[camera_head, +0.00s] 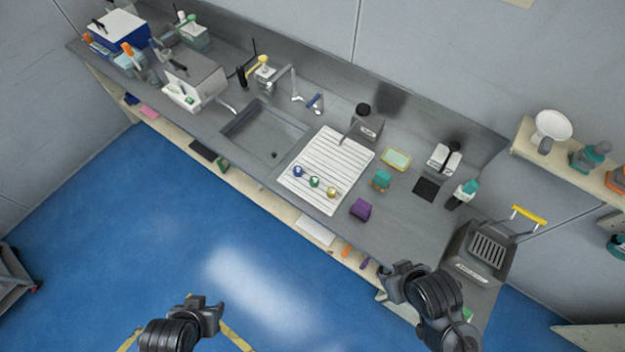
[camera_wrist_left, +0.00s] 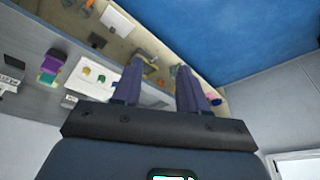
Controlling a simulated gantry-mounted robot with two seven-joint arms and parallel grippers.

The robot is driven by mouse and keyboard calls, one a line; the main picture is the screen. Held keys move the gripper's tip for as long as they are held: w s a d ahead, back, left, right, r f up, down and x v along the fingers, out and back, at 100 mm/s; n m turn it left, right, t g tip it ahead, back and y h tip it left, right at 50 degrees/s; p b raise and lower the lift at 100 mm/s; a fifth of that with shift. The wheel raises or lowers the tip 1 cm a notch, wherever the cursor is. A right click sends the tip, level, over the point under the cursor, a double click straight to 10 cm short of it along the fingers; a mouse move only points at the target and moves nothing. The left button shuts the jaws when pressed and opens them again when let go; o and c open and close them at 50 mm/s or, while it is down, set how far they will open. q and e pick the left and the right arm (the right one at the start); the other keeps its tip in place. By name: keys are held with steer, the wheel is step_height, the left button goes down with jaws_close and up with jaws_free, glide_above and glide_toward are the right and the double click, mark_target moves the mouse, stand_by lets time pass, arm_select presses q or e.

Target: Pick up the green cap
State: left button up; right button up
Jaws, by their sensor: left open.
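A small green cap-like item (camera_head: 315,182) lies on the white ribbed drainboard (camera_head: 345,157), between a blue one (camera_head: 298,171) and a yellow one (camera_head: 331,193). In the left wrist view a small green item (camera_wrist_left: 101,78) lies on a white surface, far beyond the fingers. My left gripper (camera_head: 210,308) is over the blue floor, in front of the counter and well away from the caps. Its two fingers (camera_wrist_left: 157,82) stand apart with nothing between them. My right gripper (camera_head: 399,275) is by the counter's front edge at the right; its finger opening is unclear.
A sink (camera_head: 265,134) is left of the drainboard. A purple block (camera_head: 361,209), a teal block (camera_head: 382,180) and a yellow sponge-like item (camera_head: 396,159) stand to its right. A faucet (camera_head: 293,84) rises behind. Open floor (camera_head: 190,230) lies before the counter.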

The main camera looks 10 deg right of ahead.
arm_select(q)
steer(key=shift+o, duration=0.3)
steer(key=o, duration=0.5)
